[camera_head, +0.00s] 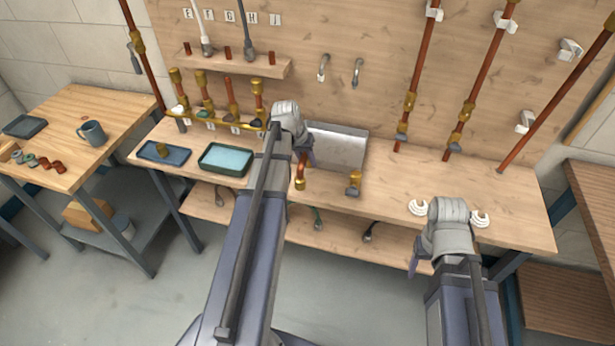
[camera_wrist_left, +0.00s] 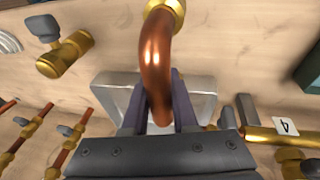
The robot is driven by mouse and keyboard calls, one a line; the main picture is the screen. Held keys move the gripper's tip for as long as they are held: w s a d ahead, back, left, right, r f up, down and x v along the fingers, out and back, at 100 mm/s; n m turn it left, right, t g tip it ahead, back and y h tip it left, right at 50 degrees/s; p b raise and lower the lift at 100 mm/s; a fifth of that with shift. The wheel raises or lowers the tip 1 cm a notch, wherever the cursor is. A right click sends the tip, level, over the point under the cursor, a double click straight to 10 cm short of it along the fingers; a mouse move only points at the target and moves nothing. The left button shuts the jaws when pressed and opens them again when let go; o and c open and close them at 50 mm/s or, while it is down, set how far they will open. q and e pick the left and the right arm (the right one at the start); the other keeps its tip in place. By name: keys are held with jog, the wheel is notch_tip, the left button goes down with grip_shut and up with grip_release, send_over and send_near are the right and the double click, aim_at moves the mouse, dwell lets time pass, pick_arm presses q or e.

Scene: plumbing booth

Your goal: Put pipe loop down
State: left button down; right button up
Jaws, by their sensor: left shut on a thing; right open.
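The pipe loop (camera_head: 300,171) is a bent copper tube with a brass end, near the front of the bench's middle in the head view. My left gripper (camera_head: 305,150) is shut on it. In the left wrist view the copper bend (camera_wrist_left: 157,60) passes between the two purple fingers (camera_wrist_left: 160,112), brass end at the top. I cannot tell whether the loop touches the bench. My right gripper (camera_head: 415,262) is open by the bench's front edge at the right, its fingers mostly hidden by my arm.
A green-blue tray (camera_head: 226,160) and a blue tray (camera_head: 164,153) lie left. A brass manifold (camera_head: 222,121) is at back left. Bench right of the valve is fairly clear, with white clips (camera_head: 418,207).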

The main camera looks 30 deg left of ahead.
pick_arm(q)
jog(key=shift+f, duration=0.1)
notch_tip(320, 180, down, 4)
jog(key=b, duration=0.3)
jog(key=shift+r+b, duration=0.2)
jog(key=shift+b, duration=0.1)
jog(key=shift+f, duration=0.15)
jog(key=c, duration=0.7)
grip_release()
jog(key=shift+r, duration=0.2)
jog(key=p+v, duration=1.1)
jog(key=v, duration=0.1)
